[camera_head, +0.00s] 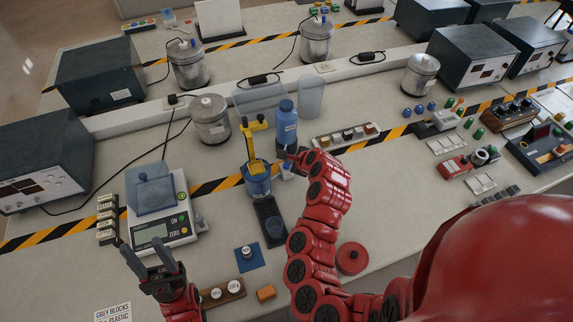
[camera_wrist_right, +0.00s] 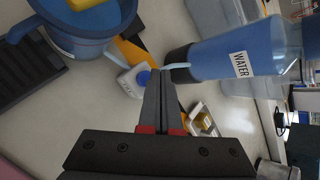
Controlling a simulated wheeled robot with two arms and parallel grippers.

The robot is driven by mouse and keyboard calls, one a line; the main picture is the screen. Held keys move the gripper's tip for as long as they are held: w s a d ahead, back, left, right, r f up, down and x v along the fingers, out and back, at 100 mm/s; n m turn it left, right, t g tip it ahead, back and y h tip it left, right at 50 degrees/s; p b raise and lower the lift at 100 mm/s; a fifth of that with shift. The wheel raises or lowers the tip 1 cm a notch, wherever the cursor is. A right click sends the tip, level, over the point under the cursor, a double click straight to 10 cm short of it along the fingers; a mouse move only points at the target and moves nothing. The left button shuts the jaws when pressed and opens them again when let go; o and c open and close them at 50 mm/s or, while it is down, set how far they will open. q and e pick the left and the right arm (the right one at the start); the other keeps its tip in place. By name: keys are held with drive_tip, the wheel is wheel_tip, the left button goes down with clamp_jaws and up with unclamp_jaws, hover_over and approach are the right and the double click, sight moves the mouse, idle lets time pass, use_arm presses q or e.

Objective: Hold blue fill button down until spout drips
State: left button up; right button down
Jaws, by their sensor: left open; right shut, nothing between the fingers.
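The blue fill button (camera_wrist_right: 144,77) is on a small white box (camera_wrist_right: 130,82), just left of my right fingertips in the right wrist view. My right gripper (camera_wrist_right: 161,78) is shut and empty; contact with the button cannot be told. The white box also shows in the head view (camera_head: 287,172), below the right gripper (camera_head: 292,155). A blue bottle labelled WATER (camera_wrist_right: 235,55) has a pale blue spout (camera_wrist_right: 177,66) near the fingertips. The bottle stands upright in the head view (camera_head: 286,122). No drip is visible at the spout. My left gripper (camera_head: 150,262) is open and empty at lower left.
A blue jug (camera_head: 257,182) with a yellow piece stands left of the white box. A scale (camera_head: 165,228) with a clear container is further left. A clear beaker (camera_head: 311,95) stands behind the bottle. A red round lid (camera_head: 352,258) lies right of my right arm.

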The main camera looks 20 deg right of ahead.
drive_tip(key=shift+f, duration=0.2)
idle(0.4)
drive_tip(key=shift+f+b, duration=0.25)
drive_tip(key=shift+b, duration=0.05)
drive_tip(key=shift+f+b, duration=0.35)
drive_tip(key=shift+f, duration=0.1)
idle(0.6)
drive_tip(key=shift+r, duration=0.15)
idle(3.1)
drive_tip(key=shift+r+p, duration=0.65)
drive_tip(key=shift+r, duration=0.1)
wheel_tip(320, 180, up, 5)
drive_tip(key=p, duration=0.3)
idle(0.5)
